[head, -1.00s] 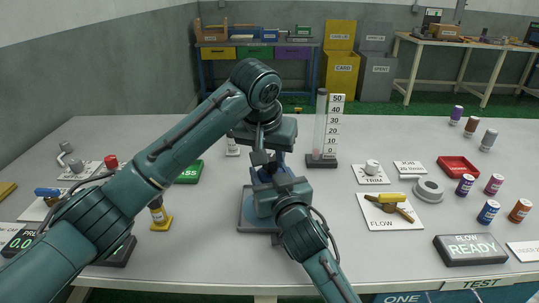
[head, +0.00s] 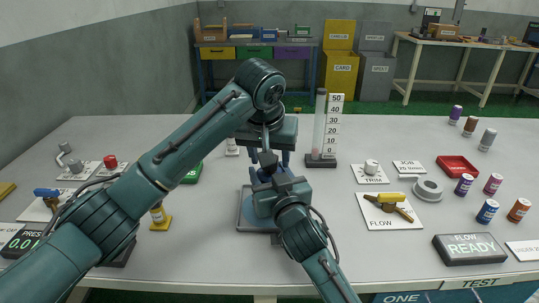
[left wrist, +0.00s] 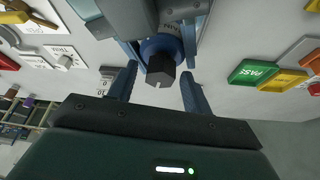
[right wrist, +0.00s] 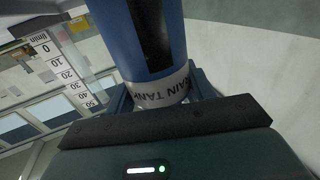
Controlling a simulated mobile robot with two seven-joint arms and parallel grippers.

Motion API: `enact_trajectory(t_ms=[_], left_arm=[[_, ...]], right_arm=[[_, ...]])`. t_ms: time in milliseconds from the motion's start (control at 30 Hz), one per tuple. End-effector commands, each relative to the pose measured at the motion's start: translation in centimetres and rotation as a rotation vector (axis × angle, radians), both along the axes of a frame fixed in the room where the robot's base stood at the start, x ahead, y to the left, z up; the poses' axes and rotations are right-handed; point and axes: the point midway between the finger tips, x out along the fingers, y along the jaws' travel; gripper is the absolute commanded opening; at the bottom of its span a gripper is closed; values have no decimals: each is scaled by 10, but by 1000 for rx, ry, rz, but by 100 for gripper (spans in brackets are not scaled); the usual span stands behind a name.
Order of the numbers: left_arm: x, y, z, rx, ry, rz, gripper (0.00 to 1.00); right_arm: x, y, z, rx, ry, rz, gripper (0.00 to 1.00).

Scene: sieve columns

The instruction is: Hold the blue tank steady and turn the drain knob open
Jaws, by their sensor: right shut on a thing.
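The blue tank (head: 262,207) stands upright on a grey base plate, partly hidden by my arms. My right gripper (head: 277,190) is shut around the tank. In the right wrist view the tank (right wrist: 121,45) passes between the fingers at its white "DRAIN TANK" label. My left gripper (head: 267,158) is above the tank, pointing down. In the left wrist view a black knob (left wrist: 160,71) sits on top of the tank, between the open left fingers, with a gap on each side. The knob is hidden in the head view.
A clear flow tube with a scale (head: 334,125) stands just behind the tank, to its right. The FLOW card (head: 390,222) with a yellow-handled valve lies to the right. A "READY" box (head: 470,249) is at front right.

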Motion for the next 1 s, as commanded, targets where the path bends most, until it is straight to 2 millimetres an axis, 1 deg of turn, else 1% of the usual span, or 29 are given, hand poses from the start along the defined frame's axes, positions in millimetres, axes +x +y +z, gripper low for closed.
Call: enact_trajectory(t_ms=[267,367,467,700,800,900,1000], left_arm=[[0,0,1,0,-1,0,52],[-3,0,8,-1,-3,-1,52],[-8,1,22,-3,-4,-1,52],[-28,5,71,-2,-5,-3,52],[-35,8,88,1,-6,0,52],[-40,9,101,3,-7,0,52],[-43,9,108,2,-3,0,52]], right_arm=[[0,0,-1,-2,2,-1,18],[0,0,-1,-1,2,-1,18],[0,0,-1,-2,2,-1,18],[0,0,-1,-2,2,-1,18],[0,0,-1,-2,2,-1,18],[0,0,-1,-2,2,-1,18],[0,0,-1,-2,2,-1,18]])
